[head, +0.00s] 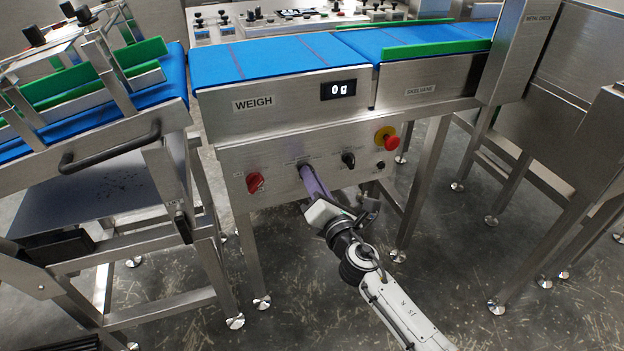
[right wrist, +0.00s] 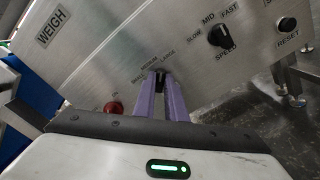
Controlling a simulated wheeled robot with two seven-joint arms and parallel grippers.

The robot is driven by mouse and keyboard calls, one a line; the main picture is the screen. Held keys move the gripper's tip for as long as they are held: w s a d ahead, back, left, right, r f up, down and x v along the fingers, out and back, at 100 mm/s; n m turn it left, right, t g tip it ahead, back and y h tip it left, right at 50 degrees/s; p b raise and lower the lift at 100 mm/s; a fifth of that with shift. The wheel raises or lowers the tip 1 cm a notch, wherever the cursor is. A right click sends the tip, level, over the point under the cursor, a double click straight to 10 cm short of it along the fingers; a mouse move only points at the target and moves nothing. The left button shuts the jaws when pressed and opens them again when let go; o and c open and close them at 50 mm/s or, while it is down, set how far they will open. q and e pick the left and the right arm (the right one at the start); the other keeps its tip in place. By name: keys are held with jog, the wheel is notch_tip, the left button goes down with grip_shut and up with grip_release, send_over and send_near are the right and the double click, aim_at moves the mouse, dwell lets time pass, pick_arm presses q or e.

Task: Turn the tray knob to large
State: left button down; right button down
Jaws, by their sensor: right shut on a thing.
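The tray knob (right wrist: 159,71) is a small dark knob on the steel control panel (head: 225,160) under the weigh belt. In the right wrist view the words small, medium and large arch around it. My right gripper (head: 305,169) reaches the panel from below, and its two purple fingers are closed on the knob from both sides. The fingers also show in the right wrist view (right wrist: 161,80). They hide most of the knob, so I cannot tell which word it points to. My left gripper is not in view.
A red switch (head: 255,182) sits left of the tray knob. The black speed knob (head: 348,159), the reset button (head: 381,165) and a red emergency stop (head: 386,140) sit to its right. The weight display (head: 339,89) reads 0 g. The floor below the panel is open between steel legs.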

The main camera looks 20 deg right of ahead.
jog(key=c, duration=1.8)
grip_release()
jog(key=shift+c, duration=0.2)
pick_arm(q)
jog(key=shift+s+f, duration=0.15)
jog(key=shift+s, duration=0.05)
pick_arm(e)
jog(key=shift+o, duration=0.2)
jog(key=shift+s, duration=0.1)
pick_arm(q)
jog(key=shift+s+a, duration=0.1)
pick_arm(e)
jog(key=s, duration=1)
jog(key=shift+d, duration=0.2)
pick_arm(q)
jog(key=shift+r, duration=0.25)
pick_arm(e)
jog(key=shift+s, duration=0.15)
